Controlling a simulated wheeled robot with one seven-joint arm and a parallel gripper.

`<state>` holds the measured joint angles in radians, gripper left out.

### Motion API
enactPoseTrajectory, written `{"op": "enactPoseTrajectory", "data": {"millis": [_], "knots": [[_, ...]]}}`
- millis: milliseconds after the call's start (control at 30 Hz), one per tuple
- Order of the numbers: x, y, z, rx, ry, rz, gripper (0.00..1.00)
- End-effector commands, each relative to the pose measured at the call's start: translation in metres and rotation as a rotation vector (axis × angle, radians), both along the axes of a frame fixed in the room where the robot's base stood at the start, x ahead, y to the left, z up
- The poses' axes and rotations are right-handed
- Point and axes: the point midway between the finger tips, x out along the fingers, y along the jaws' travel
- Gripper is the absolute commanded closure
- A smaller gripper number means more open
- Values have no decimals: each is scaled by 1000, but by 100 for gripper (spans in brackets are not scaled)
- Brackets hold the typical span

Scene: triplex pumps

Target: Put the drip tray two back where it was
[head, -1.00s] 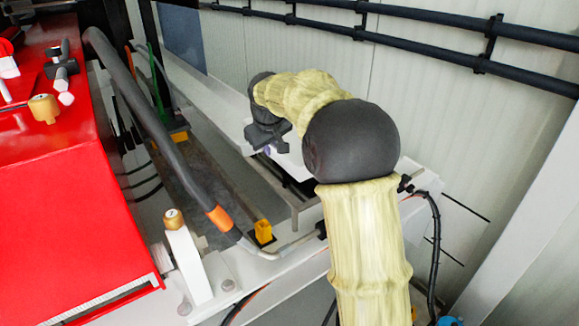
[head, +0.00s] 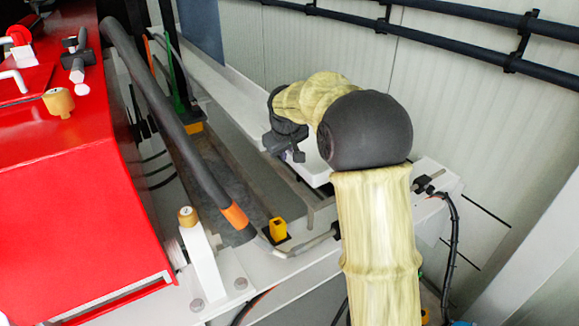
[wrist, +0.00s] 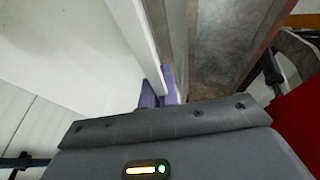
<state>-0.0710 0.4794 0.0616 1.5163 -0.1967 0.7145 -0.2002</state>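A long white tray, which looks like the drip tray (head: 312,164), lies along the wall side, its near end showing beside my gripper (head: 291,156). My gripper points down at the tray's edge on the pump side. In the wrist view, the drip tray's broad white inside (wrist: 60,45) fills the left, and its upright white wall runs between the purple fingertips of my gripper (wrist: 161,92). The fingers appear shut on this wall, one on each side. The wrist housing hides the near part of the grip. The tray's far end is partly hidden in the head view.
A grey-brown trough (head: 242,160) runs between the tray and the red pump housing (head: 75,220). A yellow block (head: 278,229), a thick dark hose (head: 160,115) and a white post with a brass knob (head: 188,216) stand close by. Dark pipes (head: 440,45) line the wall.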

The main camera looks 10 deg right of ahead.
Motion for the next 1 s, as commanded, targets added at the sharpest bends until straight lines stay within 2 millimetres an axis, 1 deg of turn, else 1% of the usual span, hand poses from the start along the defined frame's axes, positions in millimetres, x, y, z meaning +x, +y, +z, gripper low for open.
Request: {"op": "enactPoseTrajectory", "data": {"millis": [333,433,600,700,1000], "knots": [[0,0,-3,0,-2,0,100],[0,0,-13,-1,0,0,100],[0,-1,-37,-2,1,0,100],[0,-1,-46,-2,-1,-1,100],[0,-1,-50,-1,-3,0,100]]}}
